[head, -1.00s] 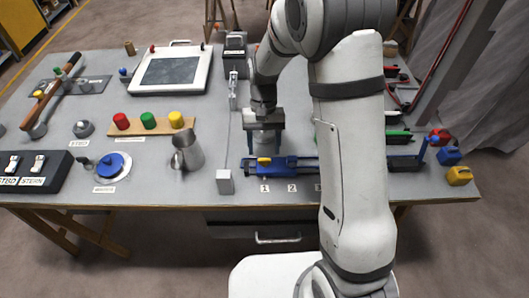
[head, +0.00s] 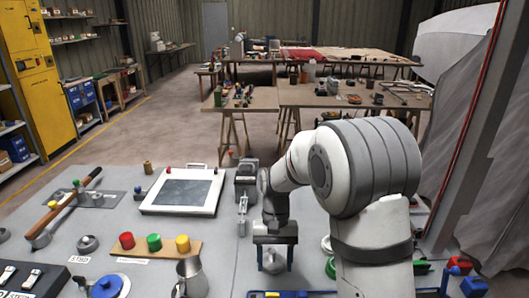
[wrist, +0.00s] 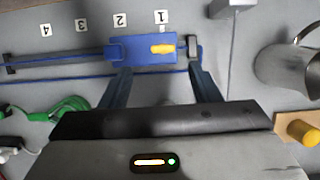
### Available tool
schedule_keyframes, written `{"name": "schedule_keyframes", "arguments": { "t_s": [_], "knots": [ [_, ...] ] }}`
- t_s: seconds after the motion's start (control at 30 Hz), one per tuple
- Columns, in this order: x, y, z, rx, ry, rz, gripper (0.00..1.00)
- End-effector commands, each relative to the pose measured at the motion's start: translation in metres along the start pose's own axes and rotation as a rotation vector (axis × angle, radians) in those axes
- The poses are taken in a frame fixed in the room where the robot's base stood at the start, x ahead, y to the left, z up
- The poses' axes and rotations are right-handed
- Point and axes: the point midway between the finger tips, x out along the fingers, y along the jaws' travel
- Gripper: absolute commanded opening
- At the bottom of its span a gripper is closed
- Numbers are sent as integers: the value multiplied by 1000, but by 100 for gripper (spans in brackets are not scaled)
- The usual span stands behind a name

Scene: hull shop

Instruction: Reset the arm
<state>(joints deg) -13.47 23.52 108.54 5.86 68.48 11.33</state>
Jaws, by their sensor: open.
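My gripper (head: 274,260) hangs over the grey workbench, fingers down. In the wrist view my gripper (wrist: 160,88) shows two dark blue fingers spread apart with nothing between them. Beyond the fingertips is a blue slide block (wrist: 140,52) with a yellow handle (wrist: 162,48), beside the label 1. The block sits on a blue rail that runs past the labels 2, 3 and 4. In the head view only a strip of the blue slide (head: 290,294) shows at the bottom edge. My arm hides part of the bench on the right.
A metal jug (wrist: 288,68) and a yellow knob (wrist: 302,132) are on the right in the wrist view. A green cable (wrist: 70,110) lies at left. The head view shows a framed panel (head: 180,192), coloured knobs (head: 153,242) and tables (head: 350,97) beyond.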

Motion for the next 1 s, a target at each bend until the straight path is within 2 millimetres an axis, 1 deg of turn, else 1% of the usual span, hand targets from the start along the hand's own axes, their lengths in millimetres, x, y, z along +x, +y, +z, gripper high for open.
{"name": "schedule_keyframes", "arguments": {
  "t_s": [0.03, 0.17, 0.2, 0.3, 0.4, 0.57, 0.6, 0.7, 0.83, 1.0],
  "knots": [
    [-8, 6, 8, 0, 25, -5, 56],
    [-30, 27, 35, -4, 114, -20, 56],
    [-36, 35, 45, -5, 146, -24, 56],
    [-48, 53, 71, -8, 226, -29, 56],
    [-55, 70, 97, -12, 305, -30, 56],
    [-58, 93, 138, -15, 431, -23, 56],
    [-57, 98, 147, -15, 459, -20, 56],
    [-54, 108, 167, -15, 524, -11, 56],
    [-48, 117, 184, -17, 583, 2, 56],
    [-45, 121, 192, -18, 613, 9, 56]
  ]
}}
